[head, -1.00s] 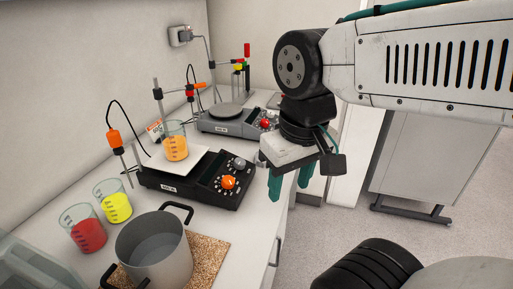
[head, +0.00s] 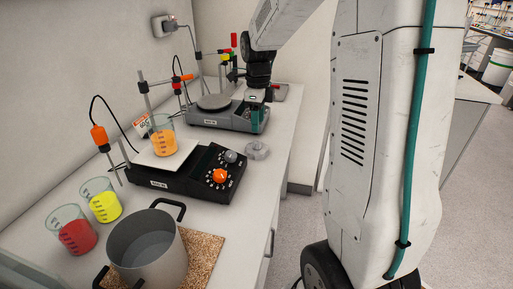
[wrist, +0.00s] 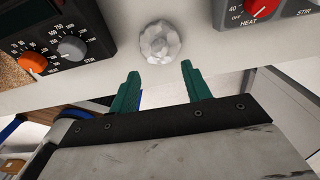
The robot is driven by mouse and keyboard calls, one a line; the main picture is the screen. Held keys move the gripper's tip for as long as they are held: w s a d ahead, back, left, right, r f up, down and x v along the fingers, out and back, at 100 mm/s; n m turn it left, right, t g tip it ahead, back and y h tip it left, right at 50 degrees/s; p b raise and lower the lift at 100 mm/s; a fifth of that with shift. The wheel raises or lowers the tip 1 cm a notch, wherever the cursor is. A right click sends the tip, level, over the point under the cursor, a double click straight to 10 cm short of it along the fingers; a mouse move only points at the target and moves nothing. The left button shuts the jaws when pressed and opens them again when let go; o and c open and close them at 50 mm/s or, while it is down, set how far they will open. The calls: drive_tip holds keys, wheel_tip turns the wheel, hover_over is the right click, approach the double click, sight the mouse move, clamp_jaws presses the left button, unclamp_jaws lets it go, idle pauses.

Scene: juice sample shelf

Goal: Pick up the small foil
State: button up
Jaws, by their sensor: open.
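The small foil (head: 257,151) is a crumpled silvery piece on the white counter, near its front edge, to the right of the front hotplate. In the wrist view the foil (wrist: 160,43) lies just beyond the fingertips, roughly centred between them. My gripper (wrist: 160,70) has two green fingers spread apart with nothing between them. In the head view my gripper (head: 259,120) shows in front of the rear hotplate, partly hidden by its own wrist. The foil is not touched by the fingers in the wrist view.
The front hotplate (head: 187,184) holds a beaker of orange juice (head: 164,143). The rear hotplate (head: 228,119) stands behind. A metal pot (head: 147,250) sits on a cork mat (head: 205,260), with red (head: 76,236) and yellow (head: 105,206) beakers to its left. The counter around the foil is clear.

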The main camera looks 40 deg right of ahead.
sight(257, 141)
wheel_tip(257, 141, down, 7)
drive_tip(key=shift+w+a+f, duration=0.1)
drive_tip(key=shift+w, duration=0.05)
clamp_jaws()
